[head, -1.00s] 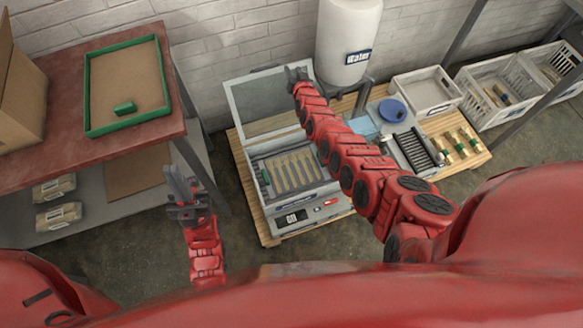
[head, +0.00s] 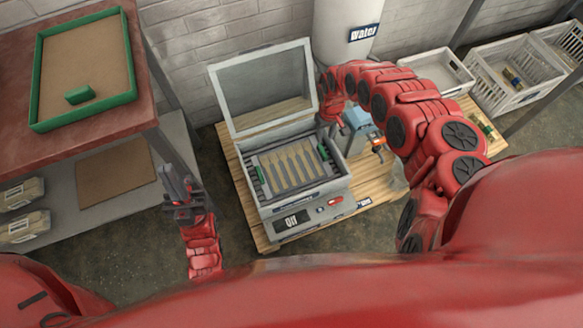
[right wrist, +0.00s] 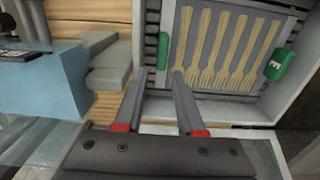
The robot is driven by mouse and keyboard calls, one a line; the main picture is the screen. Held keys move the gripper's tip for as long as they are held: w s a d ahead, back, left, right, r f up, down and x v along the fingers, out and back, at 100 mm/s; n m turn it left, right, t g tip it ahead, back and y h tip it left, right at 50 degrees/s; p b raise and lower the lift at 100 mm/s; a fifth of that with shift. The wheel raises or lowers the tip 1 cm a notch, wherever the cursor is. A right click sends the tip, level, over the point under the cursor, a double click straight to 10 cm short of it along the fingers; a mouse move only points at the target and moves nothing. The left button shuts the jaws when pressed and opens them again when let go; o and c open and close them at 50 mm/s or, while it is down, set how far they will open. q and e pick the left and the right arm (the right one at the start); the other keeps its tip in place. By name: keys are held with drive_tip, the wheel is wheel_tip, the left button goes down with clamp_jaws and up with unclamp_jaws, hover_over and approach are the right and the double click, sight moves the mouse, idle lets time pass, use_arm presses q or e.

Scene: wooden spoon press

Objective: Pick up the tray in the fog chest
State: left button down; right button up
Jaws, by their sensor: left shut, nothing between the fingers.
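The fog chest (head: 292,213) stands on a pallet with its lid (head: 262,88) open. Inside lies the grey tray (head: 268,168) with a row of pale wooden pieces and green handles at its left (head: 259,174) and right (head: 323,151). The tray (right wrist: 250,50) also fills the upper right of the right wrist view. My right gripper (right wrist: 160,76) is open and points at the tray's right-hand handle (right wrist: 164,58), which shows between and beyond the fingertips. My left gripper (head: 176,182) is shut and empty, left of the chest.
A wooden table (head: 150,100) with a green-rimmed board (head: 42,70) stands left. A white water tank (head: 340,45) is behind the chest. A blue box (right wrist: 50,90) sits close beside my right gripper. White crates (head: 505,95) stand at the far right.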

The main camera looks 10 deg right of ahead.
wheel_tip(320, 180, down, 4)
drive_tip(key=shift+f+b, duration=0.25)
drive_tip(key=shift+b, duration=0.4)
drive_tip(key=f+b, duration=0.2)
drive_tip(key=f, duration=0.1)
drive_tip(key=f+b, duration=0.1)
drive_tip(key=f, duration=0.1)
drive_tip(key=shift+s+a+f, duration=0.1)
drive_tip(key=shift+s+a, duration=0.1)
drive_tip(key=shift+s, duration=0.15)
drive_tip(key=shift+c, duration=0.3)
clamp_jaws()
